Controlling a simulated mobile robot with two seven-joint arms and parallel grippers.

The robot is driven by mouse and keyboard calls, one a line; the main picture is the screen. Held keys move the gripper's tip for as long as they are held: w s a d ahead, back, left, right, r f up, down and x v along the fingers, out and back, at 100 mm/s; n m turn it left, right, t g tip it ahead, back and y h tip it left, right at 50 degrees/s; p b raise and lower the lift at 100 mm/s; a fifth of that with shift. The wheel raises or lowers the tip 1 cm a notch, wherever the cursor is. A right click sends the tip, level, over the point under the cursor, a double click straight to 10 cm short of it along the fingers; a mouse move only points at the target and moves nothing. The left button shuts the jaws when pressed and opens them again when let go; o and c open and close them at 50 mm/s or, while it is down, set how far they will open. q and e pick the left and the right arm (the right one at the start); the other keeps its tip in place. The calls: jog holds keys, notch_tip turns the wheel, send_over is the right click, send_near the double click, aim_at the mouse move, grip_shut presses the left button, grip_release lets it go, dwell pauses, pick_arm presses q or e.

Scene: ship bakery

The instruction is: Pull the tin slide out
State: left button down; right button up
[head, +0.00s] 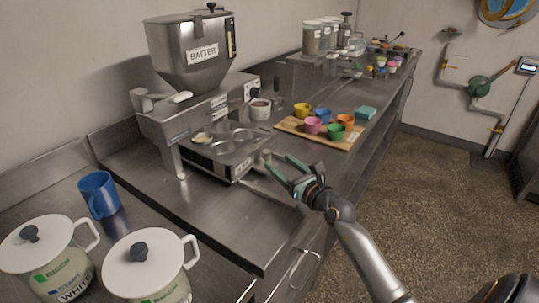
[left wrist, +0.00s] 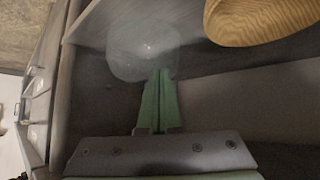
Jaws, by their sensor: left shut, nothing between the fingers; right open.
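The tin slide is a metal muffin tin tray (head: 229,168) with several round cups, sticking out from under the front of the batter machine (head: 192,52) in the head view. Something pale and yellowish lies at its left cup. My right gripper (head: 277,157) is open and empty, just right of the tray's front corner, its green fingers pointing at the tray. I cannot tell whether a fingertip touches it. My left gripper is outside the head view; in the left wrist view its green fingers (left wrist: 163,72) are shut with nothing between them.
A wooden board (head: 291,127) with several coloured cups lies right of the machine. A white mug (head: 260,109) stands behind the tray. A blue mug (head: 99,194) and two lidded jugs (head: 146,249) stand front left. Bare counter (head: 215,225) lies before the machine.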

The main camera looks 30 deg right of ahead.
aim_at(269, 155)
jog(key=shift+w+b, duration=0.3)
jog(key=shift+w, duration=2.7)
jog(key=shift+c, duration=0.3)
grip_shut()
